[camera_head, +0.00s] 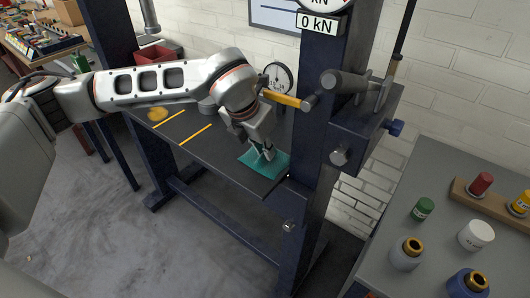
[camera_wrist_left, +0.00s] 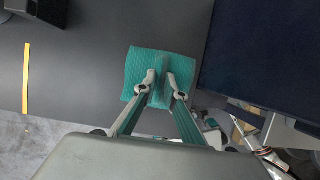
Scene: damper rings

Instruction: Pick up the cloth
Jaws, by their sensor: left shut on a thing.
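The cloth (camera_head: 275,165) is a flat teal square lying on the dark bench (camera_head: 190,140) at its right end, close to the blue press column. In the left wrist view the cloth (camera_wrist_left: 153,62) shows a quilted texture, and its near part lies between and under my fingers. My left gripper (camera_head: 268,154) points down at the cloth, and its fingertips (camera_wrist_left: 161,95) are shut on it, with a fold pinched between them. Most of the cloth still looks flat on the bench. My right gripper is in neither view.
The blue press column (camera_head: 308,130) stands right beside the cloth, with a dial gauge (camera_head: 278,76) behind. Yellow strips (camera_head: 195,134) mark the bench. A grey table (camera_head: 440,190) at the right holds several cylinders and a wooden block. Bare bench lies left of the cloth.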

